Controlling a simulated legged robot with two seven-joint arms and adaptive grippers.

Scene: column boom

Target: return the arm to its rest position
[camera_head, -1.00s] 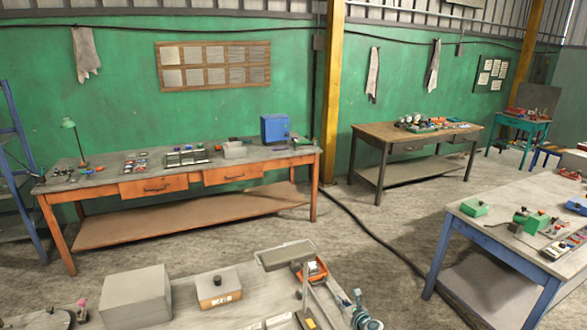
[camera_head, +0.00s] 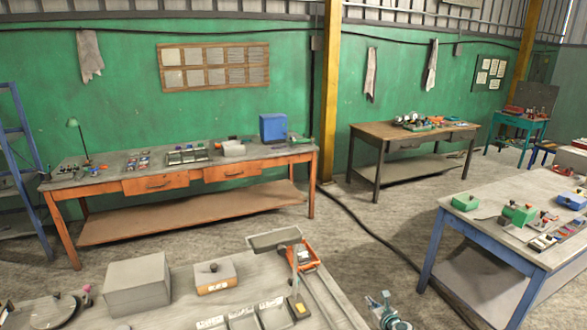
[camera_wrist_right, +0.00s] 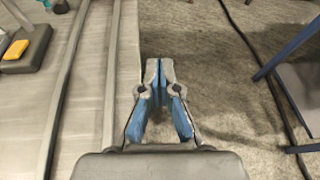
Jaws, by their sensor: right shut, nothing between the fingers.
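My right gripper (camera_head: 381,302) shows at the bottom of the head view, just right of the near bench. In the right wrist view my right gripper (camera_wrist_right: 158,75) points away with its blue-lined fingers together and nothing between them. It hangs over the floor beside the bench edge, apart from any object. My left gripper is not in view.
The near bench (camera_head: 170,318) holds a grey box (camera_head: 138,284), a wooden box with a black knob (camera_head: 215,279) and an orange device (camera_head: 300,256). A blue-legged table (camera_head: 480,222) stands right, an orange workbench (camera_head: 185,200) behind.

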